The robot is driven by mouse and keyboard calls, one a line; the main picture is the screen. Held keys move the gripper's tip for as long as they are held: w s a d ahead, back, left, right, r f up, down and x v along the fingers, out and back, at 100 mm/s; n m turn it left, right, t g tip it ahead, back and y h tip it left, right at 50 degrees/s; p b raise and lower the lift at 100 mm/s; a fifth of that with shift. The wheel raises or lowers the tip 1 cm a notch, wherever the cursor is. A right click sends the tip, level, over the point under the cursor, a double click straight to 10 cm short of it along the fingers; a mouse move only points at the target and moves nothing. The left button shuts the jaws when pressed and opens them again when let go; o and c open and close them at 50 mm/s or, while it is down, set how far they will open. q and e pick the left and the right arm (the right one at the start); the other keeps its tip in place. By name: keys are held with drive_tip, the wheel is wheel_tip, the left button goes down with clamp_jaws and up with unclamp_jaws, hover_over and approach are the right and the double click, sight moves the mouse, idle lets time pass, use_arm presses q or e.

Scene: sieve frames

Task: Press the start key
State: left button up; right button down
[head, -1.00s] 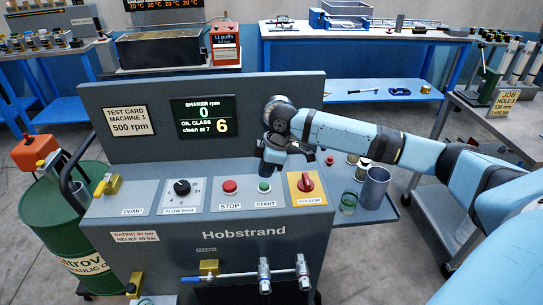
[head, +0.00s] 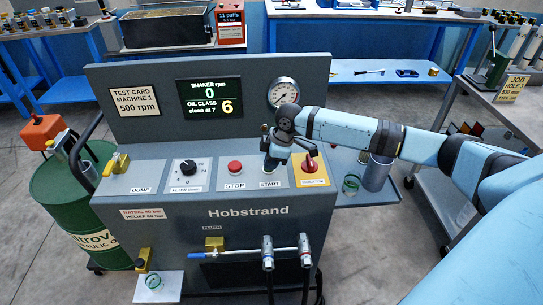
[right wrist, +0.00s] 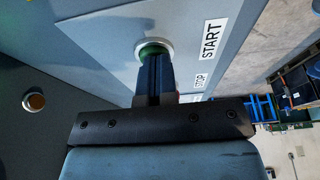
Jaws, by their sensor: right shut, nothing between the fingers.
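The start key is a green button (right wrist: 146,49) in a pale ring, beside the START label (right wrist: 214,39) in the right wrist view. My right gripper (right wrist: 153,58) is shut and empty, its fingertips right at the green key and covering part of it. I cannot tell whether they touch it or press it in. In the head view my right gripper (head: 269,170) points down just above the START label (head: 270,184) and hides most of the key. The display (head: 210,98) reads shaker 0 rpm and oil class 6. My left gripper is out of view.
The red STOP button (head: 235,167) is left of the start key, and the red isolator knob (head: 310,164) on its yellow plate is right. A black flow knob (head: 188,168) sits further left. A glass (head: 351,184) and a grey cup (head: 377,174) stand on the right shelf.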

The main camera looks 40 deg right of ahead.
drive_tip(key=shift+s+f, duration=0.15)
drive_tip(key=shift+f, duration=0.3)
drive_tip(key=shift+s+a, duration=0.1)
drive_tip(key=shift+r+p, duration=0.3)
drive_tip(key=shift+p, duration=0.05)
drive_tip(key=r+p, duration=0.5)
drive_tip(key=shift+w+p, duration=0.2)
drive_tip(key=shift+p, duration=0.15)
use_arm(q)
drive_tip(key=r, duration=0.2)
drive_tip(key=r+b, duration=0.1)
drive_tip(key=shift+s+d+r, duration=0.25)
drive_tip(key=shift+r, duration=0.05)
use_arm(e)
drive_tip(key=v, duration=0.9)
drive_tip(key=shift+d, duration=0.2)
